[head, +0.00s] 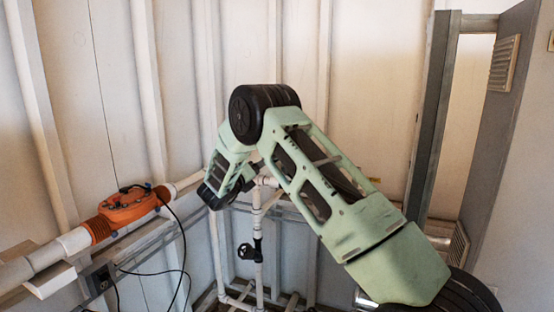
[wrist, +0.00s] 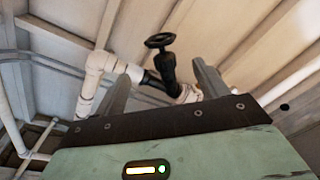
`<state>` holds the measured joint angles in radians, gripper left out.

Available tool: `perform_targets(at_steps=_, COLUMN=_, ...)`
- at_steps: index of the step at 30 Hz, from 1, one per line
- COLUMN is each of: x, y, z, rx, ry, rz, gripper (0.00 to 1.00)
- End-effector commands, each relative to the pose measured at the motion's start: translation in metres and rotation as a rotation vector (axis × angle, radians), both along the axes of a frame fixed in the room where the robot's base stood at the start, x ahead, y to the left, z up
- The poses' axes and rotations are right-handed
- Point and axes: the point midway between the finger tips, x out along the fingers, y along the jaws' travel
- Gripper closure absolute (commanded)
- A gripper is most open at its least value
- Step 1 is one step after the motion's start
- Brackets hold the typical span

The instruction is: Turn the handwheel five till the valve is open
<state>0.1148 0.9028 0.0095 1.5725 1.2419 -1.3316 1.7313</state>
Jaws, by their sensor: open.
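In the wrist view a black handwheel (wrist: 159,40) sits on the stem of a black valve (wrist: 166,72) fitted to white pipe. My gripper (wrist: 159,74) is open, with one grey finger on each side of the valve in the picture. The handwheel appears beyond the fingertips, and I see no grip on it. In the head view a black handwheel (head: 246,251) shows on a vertical white pipe, below my arm. I cannot tell whether both views show the same wheel. My fingertips are not clear in the head view. No number is readable on either wheel.
White pipes (head: 258,220) run up and across beneath my arm. An orange device (head: 128,205) with black cables sits on a thick pipe at the left. A grey frame (head: 432,120) and cabinet (head: 505,150) stand at the right. Pale ribbed walls close off the back.

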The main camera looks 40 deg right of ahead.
Motion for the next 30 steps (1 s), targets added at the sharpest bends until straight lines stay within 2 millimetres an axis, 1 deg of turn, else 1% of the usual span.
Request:
perform_targets(at_steps=1, x=0.002, y=-0.01, z=0.003, rx=-0.001, ry=0.002, rz=-0.004, gripper=0.27)
perform_targets(at_steps=6, x=0.012, y=-0.045, z=0.004, rx=0.0, ry=0.001, rz=-0.003, gripper=0.27)
perform_targets(at_steps=15, x=0.031, y=-0.104, z=0.004, rx=0.0, ry=0.001, rz=-0.001, gripper=0.27)
perform_targets(at_steps=18, x=0.036, y=-0.12, z=0.003, rx=0.0, ry=0.0, rz=0.0, gripper=0.27)
perform_targets(at_steps=24, x=0.043, y=-0.141, z=0.002, rx=0.0, ry=0.001, rz=0.0, gripper=0.27)
perform_targets(at_steps=30, x=0.045, y=-0.148, z=0.0, rx=0.001, ry=0.001, rz=0.001, gripper=0.27)
